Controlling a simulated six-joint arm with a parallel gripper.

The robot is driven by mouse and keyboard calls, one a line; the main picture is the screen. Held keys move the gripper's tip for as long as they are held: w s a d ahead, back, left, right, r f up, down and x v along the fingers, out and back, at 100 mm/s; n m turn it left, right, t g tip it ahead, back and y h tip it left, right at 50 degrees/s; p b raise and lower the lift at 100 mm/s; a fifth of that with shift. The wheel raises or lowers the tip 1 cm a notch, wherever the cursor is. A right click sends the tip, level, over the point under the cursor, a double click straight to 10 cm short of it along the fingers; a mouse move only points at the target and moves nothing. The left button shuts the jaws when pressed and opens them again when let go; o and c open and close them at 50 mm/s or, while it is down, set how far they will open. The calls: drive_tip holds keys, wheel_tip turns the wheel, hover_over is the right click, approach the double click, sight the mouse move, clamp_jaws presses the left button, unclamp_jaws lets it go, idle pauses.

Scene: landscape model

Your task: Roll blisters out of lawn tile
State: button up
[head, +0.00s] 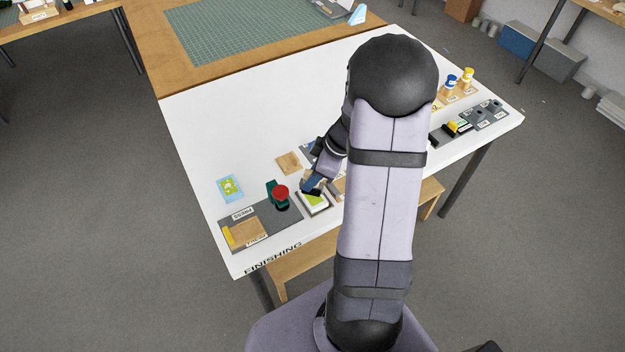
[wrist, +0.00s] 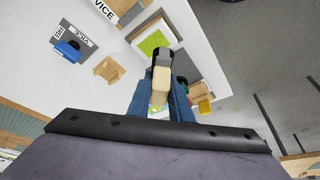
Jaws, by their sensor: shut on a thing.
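The lawn tile is a bright green square in a pale frame (head: 316,201), near the front edge of the white table. It also shows in the wrist view (wrist: 150,44), partly covered by the roller. My gripper (head: 312,186) is just above the tile, largely hidden behind my arm in the head view. In the wrist view its blue fingers (wrist: 161,92) are shut on the wooden handle of a roller (wrist: 159,84) with a black head. The black head overlaps the tile's near edge. I cannot tell whether it touches the grass. No blisters can be made out.
A press with a red knob (head: 280,193) stands close left of the tile, on a grey board (head: 288,222). A blue-edged green card (head: 230,188) lies farther left. A wooden block (head: 289,162) lies behind. The table's back left is clear.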

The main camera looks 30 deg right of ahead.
sight(310, 172)
drive_tip(key=shift+r+p, duration=0.75)
drive_tip(key=shift+r, duration=1)
